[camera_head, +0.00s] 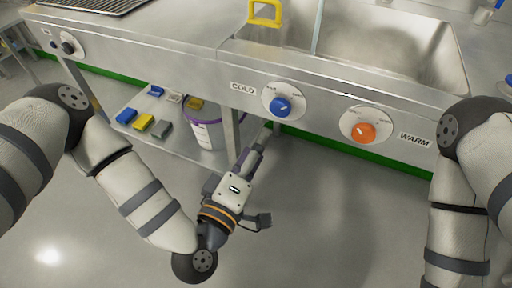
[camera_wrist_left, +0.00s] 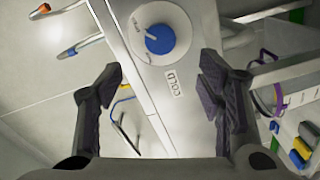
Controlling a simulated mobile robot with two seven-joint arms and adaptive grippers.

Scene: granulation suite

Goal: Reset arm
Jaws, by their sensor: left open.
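My left gripper (camera_head: 254,150) is in front of the sink counter, low under the COLD knob in the head view. In the left wrist view its two dark fingers (camera_wrist_left: 163,82) stand apart with nothing held between them. The blue COLD knob (camera_head: 280,106) is on the counter front, and it also shows ahead of the fingers in the wrist view (camera_wrist_left: 159,39). The fingers look apart from it. The orange WARM knob (camera_head: 363,132) is further right. My right arm shows at the right edge, but its gripper is outside the picture.
A steel sink (camera_head: 385,55) with a yellow handle (camera_head: 265,12) is above. A lower shelf (camera_head: 160,150) holds a white bucket (camera_head: 205,132) and yellow, blue and grey blocks close to the left gripper. The floor (camera_head: 330,225) in front is clear.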

